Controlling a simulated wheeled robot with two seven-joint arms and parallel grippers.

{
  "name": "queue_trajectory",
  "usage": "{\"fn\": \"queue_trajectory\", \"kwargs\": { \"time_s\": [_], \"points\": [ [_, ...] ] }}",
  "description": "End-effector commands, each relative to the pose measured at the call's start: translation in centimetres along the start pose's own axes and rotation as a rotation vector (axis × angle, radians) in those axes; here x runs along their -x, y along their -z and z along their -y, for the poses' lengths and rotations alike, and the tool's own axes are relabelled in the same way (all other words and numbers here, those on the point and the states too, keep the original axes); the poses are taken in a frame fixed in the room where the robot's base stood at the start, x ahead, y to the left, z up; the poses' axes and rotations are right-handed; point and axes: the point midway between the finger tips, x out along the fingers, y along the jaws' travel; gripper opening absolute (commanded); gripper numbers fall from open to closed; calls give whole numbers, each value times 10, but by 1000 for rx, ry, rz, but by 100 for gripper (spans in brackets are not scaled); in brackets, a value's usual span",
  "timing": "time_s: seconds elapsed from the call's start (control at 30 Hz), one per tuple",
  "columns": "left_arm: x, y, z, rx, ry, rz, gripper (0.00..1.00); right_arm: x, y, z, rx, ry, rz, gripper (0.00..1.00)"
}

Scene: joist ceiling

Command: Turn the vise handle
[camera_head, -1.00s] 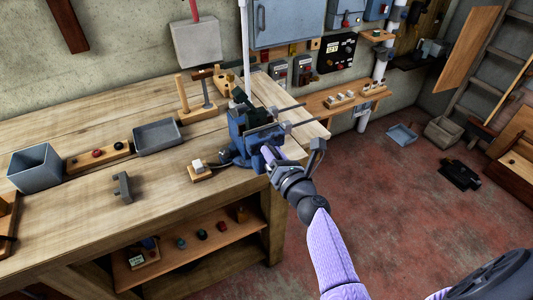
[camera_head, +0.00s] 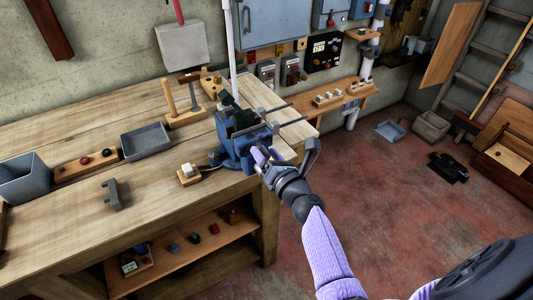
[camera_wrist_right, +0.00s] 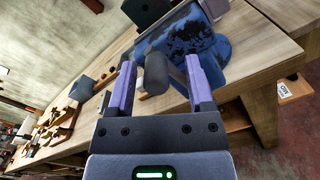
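The blue vise (camera_head: 236,148) stands at the right end of the wooden workbench (camera_head: 75,227). Its blue body also shows in the right wrist view (camera_wrist_right: 213,60). My right gripper (camera_head: 260,157) is at the vise's front, partly hiding the handle in the head view. In the right wrist view, its two purple fingers (camera_wrist_right: 160,80) are apart. The dark rounded end of the vise handle (camera_wrist_right: 157,73) appears between them, with visible gaps on both sides. Contact is not visible. My left gripper is out of view.
A grey tray (camera_head: 147,142), a grey bin (camera_head: 24,180) and a grey bracket (camera_head: 113,194) sit on the bench, left of the vise. A small block on a wooden base (camera_head: 188,174) is close to the vise. Open floor (camera_head: 390,215) lies to the right.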

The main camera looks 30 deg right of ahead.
Motion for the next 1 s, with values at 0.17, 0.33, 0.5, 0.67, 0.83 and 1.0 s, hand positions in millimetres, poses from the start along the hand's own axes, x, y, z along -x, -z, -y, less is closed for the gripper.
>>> {"fn": "queue_trajectory", "kwargs": {
  "time_s": [0.17,0.33,0.5,0.67,0.83,1.0],
  "points": [
    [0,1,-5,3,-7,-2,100,0,0,-1,-1,-2,1,67],
    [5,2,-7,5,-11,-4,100,19,-1,-1,0,-1,-1,67],
    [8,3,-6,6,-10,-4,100,61,0,0,-1,1,-2,67],
    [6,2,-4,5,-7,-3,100,91,1,0,-2,0,-1,67],
    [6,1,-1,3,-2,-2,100,100,0,0,0,0,1,67],
    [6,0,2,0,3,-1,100,100,0,0,0,0,1,67]
  ]
}}
